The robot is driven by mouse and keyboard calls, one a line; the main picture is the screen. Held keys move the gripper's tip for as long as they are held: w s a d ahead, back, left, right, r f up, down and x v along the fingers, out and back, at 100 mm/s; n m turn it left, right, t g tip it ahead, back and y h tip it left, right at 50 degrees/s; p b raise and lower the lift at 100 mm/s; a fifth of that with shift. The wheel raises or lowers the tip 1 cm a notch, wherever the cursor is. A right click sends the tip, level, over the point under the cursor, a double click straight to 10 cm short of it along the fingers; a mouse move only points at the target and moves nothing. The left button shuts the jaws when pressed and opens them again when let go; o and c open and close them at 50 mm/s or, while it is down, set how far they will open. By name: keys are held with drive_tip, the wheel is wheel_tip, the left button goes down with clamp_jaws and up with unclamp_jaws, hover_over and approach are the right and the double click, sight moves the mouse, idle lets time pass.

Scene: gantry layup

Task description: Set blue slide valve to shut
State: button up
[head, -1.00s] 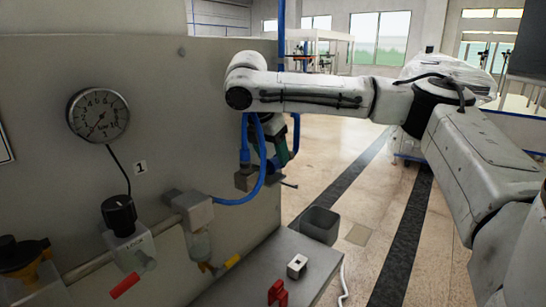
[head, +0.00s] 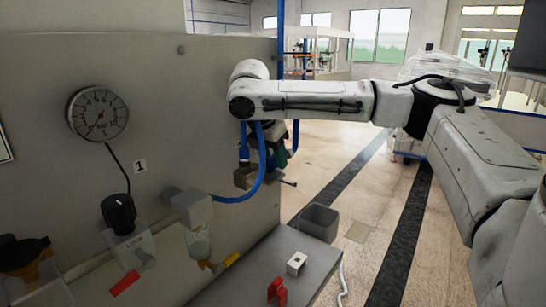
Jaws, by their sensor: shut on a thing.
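My arm reaches left across the view and bends down at the panel's right edge. My gripper (head: 268,155) is small, dark and partly hidden by my arm and a blue hose. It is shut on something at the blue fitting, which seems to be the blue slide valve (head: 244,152). The valve stands upright above a brownish block (head: 246,177) at the panel edge. The fingertips and the slide's position are too small and covered to tell.
The grey panel (head: 160,80) carries a gauge (head: 97,114), a black knob (head: 119,213) and a filter bowl (head: 198,243). A blue hose (head: 240,199) loops below my gripper. A grey bench (head: 245,275) holds a white block (head: 296,263) and a red part (head: 277,291). A grey bin (head: 319,222) stands beyond it.

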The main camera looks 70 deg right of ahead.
sight(272, 157)
clamp_jaws()
drive_tip(key=shift+s+d+r+p, duration=0.15)
drive_tip(key=shift+d+p, duration=0.1)
drive_tip(key=shift+d, duration=0.3)
drive_tip(key=shift+s+d+f+p, duration=0.1)
drive_tip(key=shift+d+p, duration=0.1)
drive_tip(key=shift+d, duration=0.35)
drive_tip(key=shift+s+d+r+p, duration=0.15)
drive_tip(key=shift+d+p, duration=0.1)
drive_tip(key=shift+d, duration=0.3)
drive_tip(key=shift+f, duration=0.1)
drive_tip(key=o, duration=0.8)
unclamp_jaws()
drive_tip(key=shift+d, duration=0.15)
drive_tip(key=shift+o, duration=0.2)
drive_tip(key=shift+a+r, duration=0.25)
drive_tip(key=shift+r, duration=0.1)
drive_tip(key=b+v, duration=0.1)
drive_tip(key=v, duration=0.8)
drive_tip(key=shift+a+r, duration=0.2)
drive_tip(key=shift+r, duration=0.2)
